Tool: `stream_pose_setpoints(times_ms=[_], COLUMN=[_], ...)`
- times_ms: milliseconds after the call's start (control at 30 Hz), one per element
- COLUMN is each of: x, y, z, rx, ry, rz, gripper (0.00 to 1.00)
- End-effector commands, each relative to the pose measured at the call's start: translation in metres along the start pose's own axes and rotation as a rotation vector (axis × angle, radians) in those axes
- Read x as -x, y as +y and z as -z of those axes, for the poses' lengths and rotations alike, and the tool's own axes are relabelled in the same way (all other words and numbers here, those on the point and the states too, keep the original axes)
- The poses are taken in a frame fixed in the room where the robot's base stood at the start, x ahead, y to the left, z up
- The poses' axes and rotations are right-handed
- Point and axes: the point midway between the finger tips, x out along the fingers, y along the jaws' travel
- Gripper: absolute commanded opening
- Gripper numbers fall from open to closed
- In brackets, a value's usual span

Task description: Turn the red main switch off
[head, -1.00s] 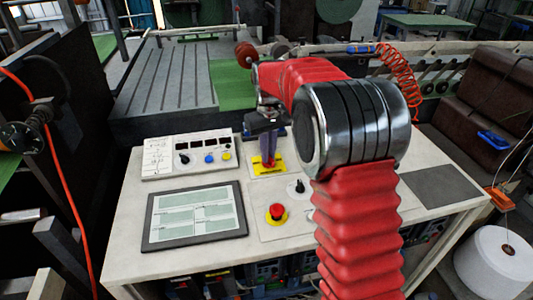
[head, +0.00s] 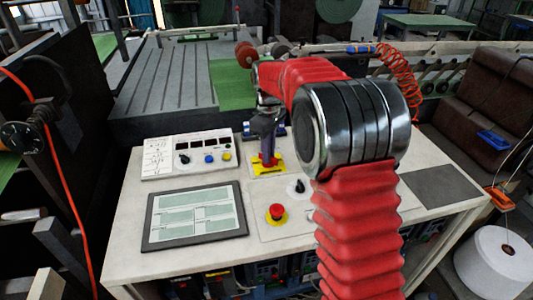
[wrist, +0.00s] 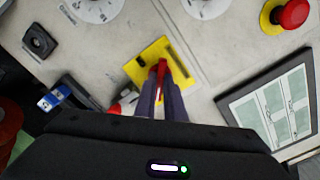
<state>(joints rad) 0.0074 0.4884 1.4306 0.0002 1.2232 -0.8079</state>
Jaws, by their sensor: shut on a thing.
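The red main switch has a red handle (wrist: 162,66) on a square yellow plate (wrist: 140,69). In the head view, the yellow plate (head: 283,168) lies on the console top, right of the display panel. My gripper (wrist: 161,78) points down at the plate, its two fingers close together on either side of the red handle, shut on it. In the head view, my gripper (head: 267,154) stands over the switch. The fingers hide part of the handle, and I cannot read its position marks.
A red emergency-stop button (head: 277,212) and a black knob (head: 297,187) sit in front of the switch. A panel with knobs (head: 187,156) and a tablet-like screen (head: 195,216) lie to the left. A blue-and-white part (wrist: 54,97) is close beside my gripper.

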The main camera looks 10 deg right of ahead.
Motion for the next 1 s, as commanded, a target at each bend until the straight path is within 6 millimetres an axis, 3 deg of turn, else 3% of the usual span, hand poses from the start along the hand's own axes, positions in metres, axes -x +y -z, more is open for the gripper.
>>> stream_pose_setpoints(times_ms=[233,267,500,800,1000], x=[0.002,0.002,0.001,0.002,0.016], y=[0.001,0.001,0.0,0.0,0.001], z=[0.002,0.002,0.001,0.0,0.001], rx=[0.002,0.002,0.0,0.0,0.0], ry=[0.006,0.006,0.003,0.001,0.002], rz=[-0.004,-0.004,-0.002,-0.001,-0.003], gripper=[0.0,0.11,0.28,0.28,0.28])
